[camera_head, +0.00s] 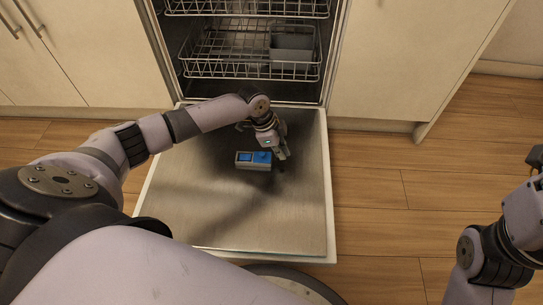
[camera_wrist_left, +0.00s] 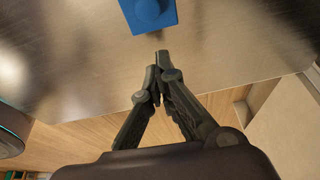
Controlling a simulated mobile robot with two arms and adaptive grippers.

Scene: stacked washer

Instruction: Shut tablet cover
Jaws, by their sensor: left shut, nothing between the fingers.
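The tablet dispenser (camera_head: 243,164), a small grey box with a dark blue window on its left, sits on the inner face of the lowered dishwasher door. Its bright blue cover (camera_head: 263,157) is at the right end. The cover also shows as a blue block at the top of the left wrist view (camera_wrist_left: 149,14). How far the cover stands open I cannot tell. My left gripper (camera_head: 283,158) is just right of the cover, apart from it in the wrist view, its fingertips (camera_wrist_left: 158,66) together and empty. My right gripper (camera_head: 536,156) is only partly visible at the right edge, its fingers unclear.
The metal door panel (camera_head: 270,220) lies flat and is otherwise bare. Wire racks (camera_head: 248,50) stand inside the open dishwasher behind it. White cabinets (camera_head: 400,60) flank the opening. The wooden floor (camera_head: 380,200) right of the door is clear.

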